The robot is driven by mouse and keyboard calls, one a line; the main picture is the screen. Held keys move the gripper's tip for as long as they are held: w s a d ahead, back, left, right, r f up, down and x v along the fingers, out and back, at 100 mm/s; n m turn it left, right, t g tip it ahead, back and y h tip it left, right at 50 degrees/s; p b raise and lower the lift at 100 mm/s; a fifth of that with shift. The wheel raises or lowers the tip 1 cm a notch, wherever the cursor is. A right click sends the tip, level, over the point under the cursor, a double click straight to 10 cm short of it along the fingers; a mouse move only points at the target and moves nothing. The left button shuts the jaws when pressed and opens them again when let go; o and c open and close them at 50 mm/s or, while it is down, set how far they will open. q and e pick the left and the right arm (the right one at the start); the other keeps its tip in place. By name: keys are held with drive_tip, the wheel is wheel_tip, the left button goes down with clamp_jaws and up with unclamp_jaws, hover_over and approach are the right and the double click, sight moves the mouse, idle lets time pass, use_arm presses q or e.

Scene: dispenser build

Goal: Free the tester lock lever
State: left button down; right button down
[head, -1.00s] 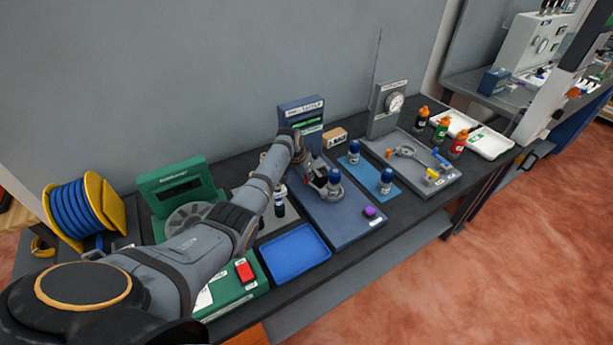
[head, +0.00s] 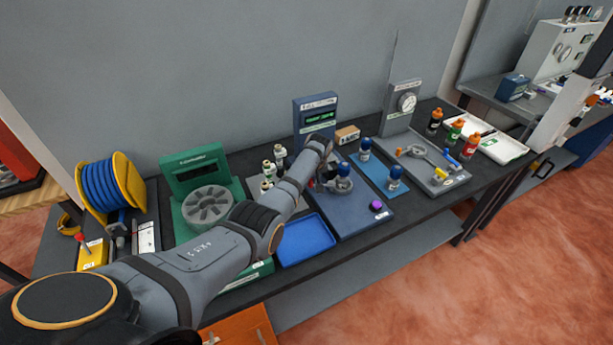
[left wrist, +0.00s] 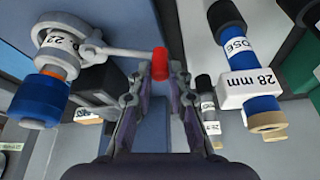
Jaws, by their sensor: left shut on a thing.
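The tester is a blue base plate (head: 350,222) with an upright display box (head: 317,118) at its back. A dispenser with a blue top (head: 343,169) stands in the grey holder on the plate. In the left wrist view the holder ring carries a "22" label (left wrist: 62,43), and a thin grey lever (left wrist: 118,51) with a red tip (left wrist: 160,62) runs from it to my fingers. My left gripper (left wrist: 157,82) is shut on the lever at its red end. In the head view the left gripper (head: 322,183) is beside the dispenser and partly hidden by my wrist.
A purple piece (head: 376,206) lies on the plate's front. A blue tray (head: 305,240) is in front, with white-topped bottles (head: 268,168) behind my forearm.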

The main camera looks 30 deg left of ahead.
use_arm(q)
drive_tip(key=shift+s+d+r+n+y, duration=0.1)
drive_tip(key=shift+s+d+n+y, duration=0.4)
drive_tip(key=shift+n, duration=0.7)
drive_tip(key=shift+s+d+n+g+b, duration=0.25)
drive_tip(key=shift+s+d+n+g, duration=0.1)
drive_tip(key=shift+n, duration=0.35)
drive_tip(key=shift+s+d+n+g+b, duration=0.25)
drive_tip(key=shift+s+d+n+g, duration=0.1)
drive_tip(key=shift+n, duration=0.35)
use_arm(e)
drive_tip(key=shift+s+d+f, duration=0.15)
drive_tip(key=shift+d+f, duration=0.35)
use_arm(q)
drive_tip(key=c, duration=1.6)
unclamp_jaws()
drive_tip(key=shift+o, duration=0.4)
drive_tip(key=shift+s+d, duration=0.1)
use_arm(e)
drive_tip(key=shift+a, duration=0.1)
use_arm(q)
drive_tip(key=v, duration=1.2)
